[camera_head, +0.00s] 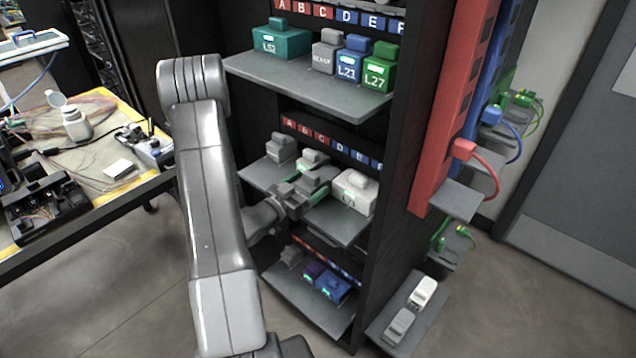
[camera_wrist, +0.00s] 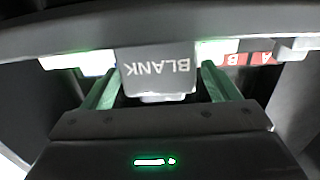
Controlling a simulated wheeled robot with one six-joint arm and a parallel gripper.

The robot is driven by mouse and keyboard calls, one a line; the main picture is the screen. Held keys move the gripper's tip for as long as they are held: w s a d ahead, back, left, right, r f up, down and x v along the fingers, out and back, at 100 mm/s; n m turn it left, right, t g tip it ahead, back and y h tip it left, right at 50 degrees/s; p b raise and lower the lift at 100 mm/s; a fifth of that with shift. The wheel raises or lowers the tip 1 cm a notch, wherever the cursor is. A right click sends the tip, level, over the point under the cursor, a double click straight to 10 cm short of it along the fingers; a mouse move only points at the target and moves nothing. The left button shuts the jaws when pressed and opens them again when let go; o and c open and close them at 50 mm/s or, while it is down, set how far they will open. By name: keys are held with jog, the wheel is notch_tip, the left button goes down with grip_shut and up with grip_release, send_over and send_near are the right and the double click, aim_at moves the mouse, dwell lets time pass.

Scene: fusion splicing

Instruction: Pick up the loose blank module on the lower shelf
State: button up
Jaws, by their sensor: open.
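A grey module marked BLANK, its letters upside down (camera_wrist: 157,68), fills the middle of the wrist view. My gripper (camera_wrist: 158,78) is open, with one green-tinted finger on each side of the module. Narrow gaps seem to show between fingers and module; I cannot tell how far the tips reach along it. In the head view my gripper (camera_head: 308,188) is at the middle shelf (camera_head: 340,227), between two pale modules. It mostly hides the BLANK module there.
A white-green module (camera_head: 311,159) and a larger white module (camera_head: 353,190) flank my gripper closely. A grey module (camera_head: 281,147) stands farther left. The upper shelf (camera_head: 310,82) overhangs. A bottom shelf (camera_head: 310,305) holds purple and blue modules. A side shelf (camera_head: 385,325) carries two modules.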

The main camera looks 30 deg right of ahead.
jog(key=shift+x, duration=1.15)
jog(key=c, duration=1.1)
jog(key=shift+r, duration=0.1)
